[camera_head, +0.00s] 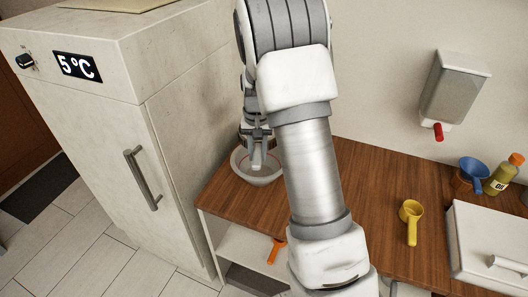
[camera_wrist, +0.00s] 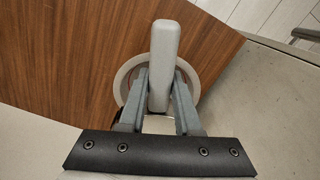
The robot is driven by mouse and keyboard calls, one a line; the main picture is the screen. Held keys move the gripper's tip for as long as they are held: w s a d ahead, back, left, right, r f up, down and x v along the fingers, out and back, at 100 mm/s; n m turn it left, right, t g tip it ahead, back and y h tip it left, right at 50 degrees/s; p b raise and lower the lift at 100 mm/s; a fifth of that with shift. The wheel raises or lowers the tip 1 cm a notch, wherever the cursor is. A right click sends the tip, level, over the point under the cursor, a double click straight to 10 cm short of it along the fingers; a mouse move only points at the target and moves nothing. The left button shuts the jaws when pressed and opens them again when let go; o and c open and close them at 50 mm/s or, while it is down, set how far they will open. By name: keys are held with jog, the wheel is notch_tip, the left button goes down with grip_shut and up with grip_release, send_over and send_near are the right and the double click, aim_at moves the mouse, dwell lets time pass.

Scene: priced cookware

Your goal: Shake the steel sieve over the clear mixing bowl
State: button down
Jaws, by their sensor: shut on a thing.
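My gripper (camera_head: 258,132) is at the back left of the wooden counter, above the clear mixing bowl (camera_head: 268,182). In the wrist view its two fingers (camera_wrist: 162,84) are shut on a thick grey handle (camera_wrist: 164,45), which I take to be that of the steel sieve. The handle also shows below the fingers in the head view (camera_head: 257,158). The sieve's mesh cannot be made out. The bowl's pale round rim (camera_wrist: 122,82) shows behind the handle and fingers in the wrist view. The bowl stands on the counter, with a thin reddish line inside.
A tall pale fridge (camera_head: 185,100) stands close to the left of the counter (camera_head: 350,170). A yellow scoop (camera_head: 411,220), a blue scoop (camera_head: 474,168), a bottle (camera_head: 502,176) and a white lidded box (camera_head: 490,245) are on the right.

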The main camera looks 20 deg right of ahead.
jog(key=shift+f+b, duration=1.9)
jog(key=shift+f, duration=0.8)
jog(key=shift+d, duration=0.6)
jog(key=a, duration=0.2)
jog(key=shift+a, duration=0.4)
jog(key=shift+d, duration=1.5)
jog(key=shift+a, duration=0.2)
